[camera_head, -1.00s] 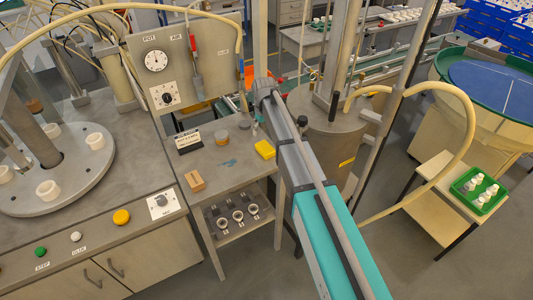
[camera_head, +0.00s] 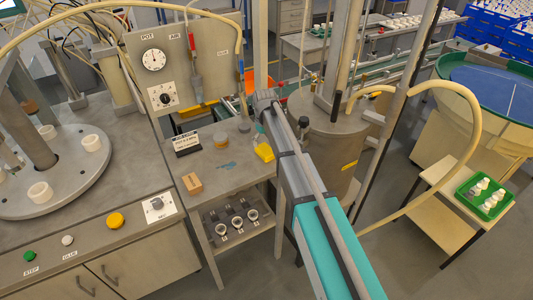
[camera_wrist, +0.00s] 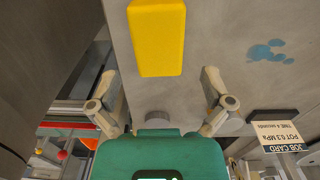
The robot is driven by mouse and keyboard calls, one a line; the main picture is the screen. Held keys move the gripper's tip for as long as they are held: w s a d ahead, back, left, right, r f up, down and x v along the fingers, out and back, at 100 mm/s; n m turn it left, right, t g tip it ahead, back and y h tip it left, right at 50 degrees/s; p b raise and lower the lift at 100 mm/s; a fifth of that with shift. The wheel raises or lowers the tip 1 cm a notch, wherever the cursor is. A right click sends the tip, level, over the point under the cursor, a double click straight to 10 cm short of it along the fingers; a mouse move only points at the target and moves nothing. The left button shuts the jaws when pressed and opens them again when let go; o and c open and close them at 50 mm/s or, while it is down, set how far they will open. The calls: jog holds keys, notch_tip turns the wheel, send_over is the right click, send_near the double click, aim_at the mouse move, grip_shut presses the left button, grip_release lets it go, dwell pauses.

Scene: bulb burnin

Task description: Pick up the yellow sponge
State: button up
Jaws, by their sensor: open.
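The yellow sponge (camera_head: 264,152) lies on the grey side table (camera_head: 222,180), near its right edge and partly hidden by my arm. In the wrist view the sponge (camera_wrist: 156,38) is a yellow block at the top middle. My gripper (camera_wrist: 158,75) is open, with one finger on each side and the sponge lying just beyond the fingertips, between their lines. Nothing is between the fingers close to the palm. In the head view my gripper is mostly hidden behind my own arm.
A shelf below holds several white-rimmed cups.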

aim_at(266, 149)
jog(key=shift+d+f+b, duration=0.2)
jog(key=shift+f+b, duration=2.4)
jog(key=shift+f, duration=0.05)
jog(key=c, duration=0.8)
